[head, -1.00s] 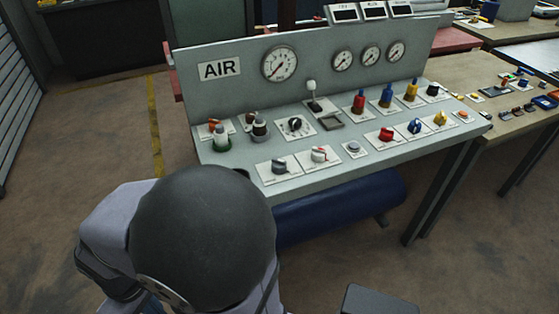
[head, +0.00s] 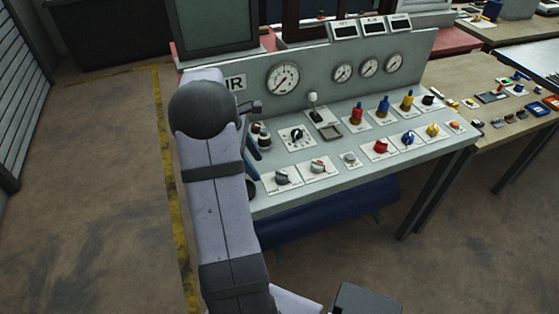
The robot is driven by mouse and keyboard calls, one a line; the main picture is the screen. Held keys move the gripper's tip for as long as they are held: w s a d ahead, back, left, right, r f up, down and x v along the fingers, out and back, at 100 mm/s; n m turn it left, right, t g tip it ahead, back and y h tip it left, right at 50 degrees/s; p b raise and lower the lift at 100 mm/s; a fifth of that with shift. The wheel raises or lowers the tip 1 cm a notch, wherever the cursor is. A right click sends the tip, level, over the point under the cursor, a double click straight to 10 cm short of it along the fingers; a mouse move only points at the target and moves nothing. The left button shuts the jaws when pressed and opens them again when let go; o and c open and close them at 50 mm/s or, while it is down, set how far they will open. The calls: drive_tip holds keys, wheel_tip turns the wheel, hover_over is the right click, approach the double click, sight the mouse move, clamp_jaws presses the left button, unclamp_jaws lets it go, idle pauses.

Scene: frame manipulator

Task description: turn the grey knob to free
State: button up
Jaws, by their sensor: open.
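A dark grey knob (head: 282,178) sits on a white plate in the front row of the sloping panel, near its left end. A lighter grey knob (head: 318,167) with a red mark is just right of it. The lettering is too small to read. My arm rises at the left and its dark rounded joint covers part of the AIR sign.
A black selector knob (head: 296,134) stands behind the grey knobs, and a lever (head: 313,105) rises behind it. Red, blue and yellow handles and knobs fill the right side. Gauges line the upright back panel (head: 314,70). A blue tank (head: 325,215) lies under the console.

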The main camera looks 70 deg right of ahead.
sight(280, 172)
drive_tip(key=shift+s+d+f+p, duration=0.5)
drive_tip(key=shift+s+d+f, duration=0.25)
drive_tip(key=shift+s+f, duration=0.25)
drive_tip(key=shift+s+d+f+p, duration=0.45)
drive_tip(key=shift+s+d+f, duration=0.3)
drive_tip(key=shift+s+f, duration=0.25)
drive_tip(key=shift+s+d+f+p, duration=0.5)
drive_tip(key=shift+s+d+f, duration=0.25)
drive_tip(key=shift+s+f, duration=0.25)
drive_tip(key=c, duration=1.1)
drive_tip(key=shift+o, duration=0.2)
drive_tip(key=shift+g, duration=0.3)
